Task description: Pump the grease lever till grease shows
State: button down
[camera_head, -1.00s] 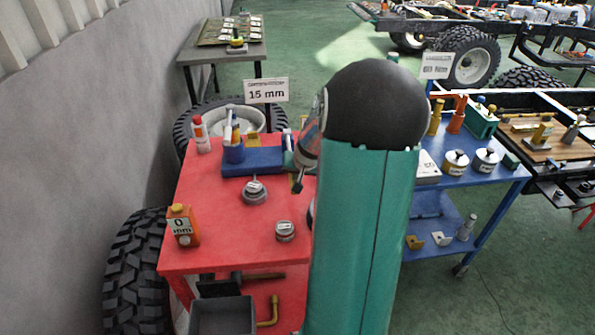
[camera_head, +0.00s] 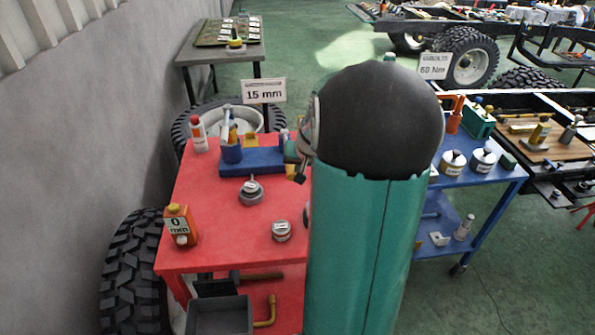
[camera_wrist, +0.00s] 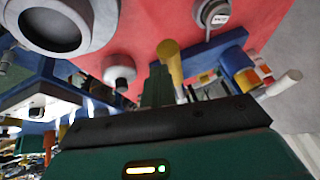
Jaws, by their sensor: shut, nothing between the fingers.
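The grease unit is a blue base (camera_head: 240,163) on the red table, with a blue cylinder (camera_head: 231,152) and an upright pale-tipped lever (camera_head: 227,116) beside a yellow part (camera_head: 233,132). In the wrist view, a blue cylinder (camera_wrist: 235,62) and a pale rod (camera_wrist: 285,83) lie right of my gripper (camera_wrist: 157,82), with a yellow post (camera_wrist: 168,50) close beside the fingers. In the head view my gripper (camera_head: 299,174) is right of the blue base, apart from the lever, and partly hidden by my arm. It is shut and empty. I cannot see any grease.
A "15 mm" sign (camera_head: 265,91) stands behind. A blue cart (camera_head: 505,176) stands at right.

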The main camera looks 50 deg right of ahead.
jog(key=s+a+r, duration=0.3)
jog(key=s+r, duration=0.1)
jog(key=s, duration=0.1)
jog(key=shift+r, duration=0.3)
jog(key=shift+s, duration=0.1)
jog(key=shift+a, duration=0.1)
dwell(0.7)
jog(key=s+a+r+n+y, duration=0.1)
jog(key=a+r+n, duration=0.25)
jog(key=a, duration=0.95)
jog(key=s+a+r+n+y, duration=0.1)
jog(key=a+r+n, duration=0.25)
jog(key=a, duration=0.85)
jog(key=s+a+r+n, duration=0.1)
jog(key=s+a+n, duration=0.1)
jog(key=s+a, duration=0.4)
jog(key=shift+s+a+r, duration=0.25)
jog(key=shift+a+r, duration=0.05)
jog(key=shift+a, duration=0.85)
